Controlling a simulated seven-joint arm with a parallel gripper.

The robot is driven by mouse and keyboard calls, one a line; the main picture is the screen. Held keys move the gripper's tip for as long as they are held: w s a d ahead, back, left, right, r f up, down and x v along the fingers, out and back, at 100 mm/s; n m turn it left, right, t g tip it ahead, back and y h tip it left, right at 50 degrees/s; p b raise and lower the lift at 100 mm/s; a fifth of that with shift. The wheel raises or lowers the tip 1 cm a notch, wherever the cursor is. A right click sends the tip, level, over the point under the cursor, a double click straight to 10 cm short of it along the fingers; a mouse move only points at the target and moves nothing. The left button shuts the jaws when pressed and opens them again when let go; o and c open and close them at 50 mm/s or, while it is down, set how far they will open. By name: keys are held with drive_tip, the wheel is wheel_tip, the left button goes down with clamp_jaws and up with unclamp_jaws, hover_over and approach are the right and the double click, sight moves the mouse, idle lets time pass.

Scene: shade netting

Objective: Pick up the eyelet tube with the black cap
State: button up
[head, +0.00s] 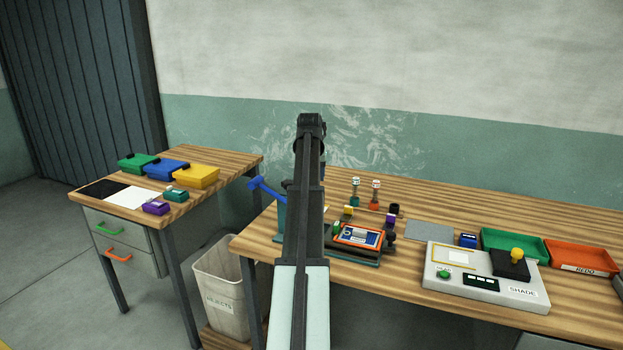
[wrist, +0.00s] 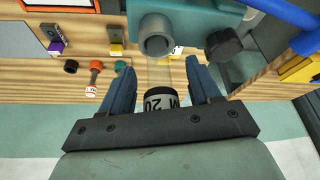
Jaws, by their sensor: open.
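In the wrist view my gripper (wrist: 161,65) is open, with one dark blue finger on each side of a tube (wrist: 160,98). This tube has a clear body, a white label with black print, and a dark band or cap at the label's edge. It lies between the fingers, close to the palm, with a gap visible on both sides. Whether its dark part is the black cap is hard to tell. In the head view my own arm hides the gripper and this tube. A tube with an orange end (wrist: 95,68) stands apart to the left in the wrist view.
A teal tool (wrist: 190,12) with a grey cylinder, black knob and blue handle is close beyond my fingertips. The head view shows two upright tubes (head: 355,188) (head: 375,192), an orange-framed device (head: 359,236), a control box (head: 480,275), and green (head: 515,244) and orange trays (head: 580,258).

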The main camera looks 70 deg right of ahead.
drive_tip(key=c, duration=1)
drive_tip(key=shift+c, duration=0.2)
drive_tip(key=shift+r, duration=0.1)
